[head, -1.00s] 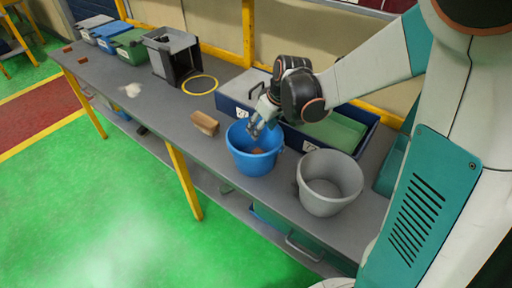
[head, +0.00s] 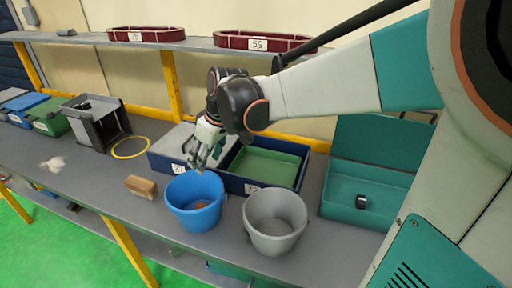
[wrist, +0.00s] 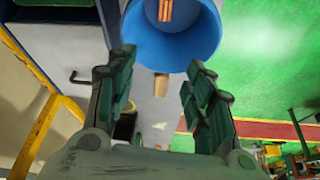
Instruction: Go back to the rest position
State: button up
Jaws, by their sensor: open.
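My gripper (head: 207,158) is open and empty. In the head view it hangs above and just behind the blue bucket (head: 194,217), its fingers pointing down. The wrist view shows the two green fingers (wrist: 158,82) spread apart with nothing between them. The blue bucket also shows at the top of the wrist view (wrist: 190,45). A brown-orange piece (head: 199,205) lies inside it. My arm reaches in from the right, raised over the bench.
A grey bucket (head: 276,248) stands right of the blue one. A brown block (head: 141,187) lies to the left. Dark blue crates (head: 236,186) and an open teal box (head: 371,208) sit behind. A shelf (head: 195,45) with red trays runs above. A yellow ring (head: 117,154) lies left.

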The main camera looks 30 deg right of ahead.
jog(key=shift+s+r, duration=0.35)
jog(key=s+a+m+t+h, duration=0.2)
jog(key=s+m, duration=0.3)
jog(key=s, duration=1.3)
jog(key=shift+f+t+b, duration=0.3)
jog(key=shift+t+b, duration=0.1)
jog(key=shift+t, duration=0.1)
jog(key=shift+a, duration=0.1)
